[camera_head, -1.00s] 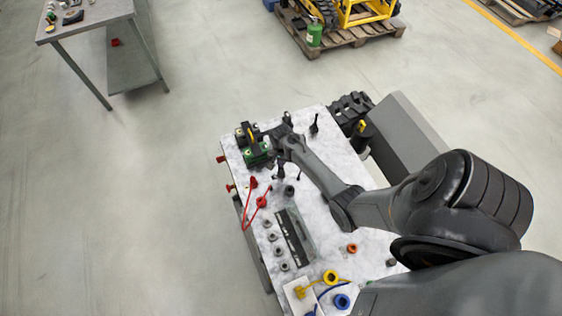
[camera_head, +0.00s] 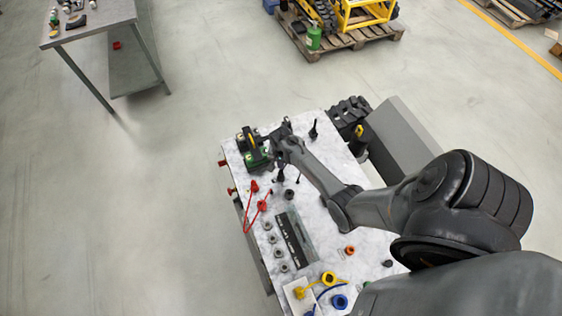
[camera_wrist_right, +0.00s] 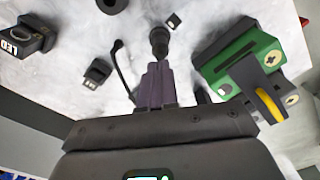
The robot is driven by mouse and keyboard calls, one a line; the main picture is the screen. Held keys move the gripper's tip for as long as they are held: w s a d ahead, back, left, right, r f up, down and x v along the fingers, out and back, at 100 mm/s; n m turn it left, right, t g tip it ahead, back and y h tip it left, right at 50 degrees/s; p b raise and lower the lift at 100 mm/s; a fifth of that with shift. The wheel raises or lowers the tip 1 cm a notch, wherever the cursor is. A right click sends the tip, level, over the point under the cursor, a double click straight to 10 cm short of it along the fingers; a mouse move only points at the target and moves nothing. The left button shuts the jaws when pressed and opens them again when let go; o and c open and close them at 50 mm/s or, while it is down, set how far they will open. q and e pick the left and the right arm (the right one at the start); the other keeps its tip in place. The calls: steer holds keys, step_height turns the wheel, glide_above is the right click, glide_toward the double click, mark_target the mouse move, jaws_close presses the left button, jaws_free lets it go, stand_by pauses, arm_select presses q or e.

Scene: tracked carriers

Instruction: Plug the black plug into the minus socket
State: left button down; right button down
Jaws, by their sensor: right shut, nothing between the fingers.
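My right gripper (camera_head: 276,137) is over the far part of the white board (camera_head: 325,225), beside the green block. In the right wrist view its fingers (camera_wrist_right: 157,72) are closed together and empty. A dark round-headed piece (camera_wrist_right: 159,42), possibly the black plug, shows just beyond the fingertips; I cannot tell whether they touch it. A thin black lead (camera_wrist_right: 121,62) stands left of the fingers. The green block (camera_wrist_right: 242,62) with black and yellow parts is at the right; it shows in the head view (camera_head: 256,159). My left gripper is not in view.
Red plugs with a red lead (camera_head: 262,205), several grey knobs (camera_head: 274,252) and a dark panel (camera_head: 292,236) lie nearer on the board. Yellow (camera_head: 328,278) and blue (camera_head: 339,301) rings are at its near edge. A black upright piece (camera_head: 314,131) stands right of the gripper.

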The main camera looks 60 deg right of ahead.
step_height(320, 180, up, 10)
steer(key=shift+r, duration=0.15)
stand_by(0.5)
